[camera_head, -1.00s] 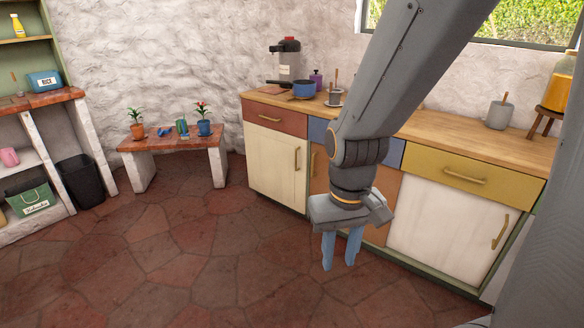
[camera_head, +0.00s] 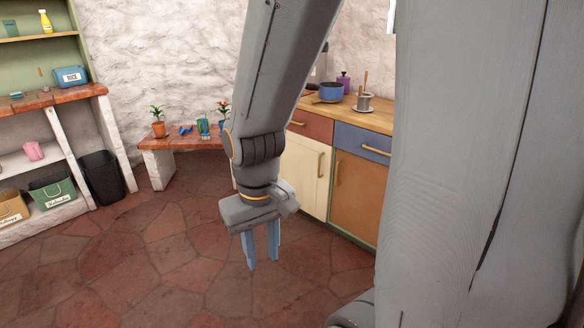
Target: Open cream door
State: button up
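The cream door (camera_head: 304,178) is the left cabinet door under the red drawer (camera_head: 312,125). It is shut, and its upright brass handle (camera_head: 320,165) is near its right edge. My forearm hides its left part. My gripper (camera_head: 262,247) points down over the floor, in front of and to the left of the door in the picture. Its two blue fingers are apart with nothing between them. It does not touch the door or its handle.
An orange door (camera_head: 357,197) under a blue drawer (camera_head: 362,143) stands right of the cream door. A bench (camera_head: 160,170) with potted plants, a black bin (camera_head: 102,177) and shelves are at left. Tiled floor (camera_head: 150,270) is clear. My own body blocks the right side.

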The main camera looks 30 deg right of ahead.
aim_at(305, 164)
jog(key=z, duration=0.05)
jog(key=i, duration=0.55)
jog(key=z, duration=0.7)
jog(key=i, duration=0.45)
jog(key=z, duration=0.55)
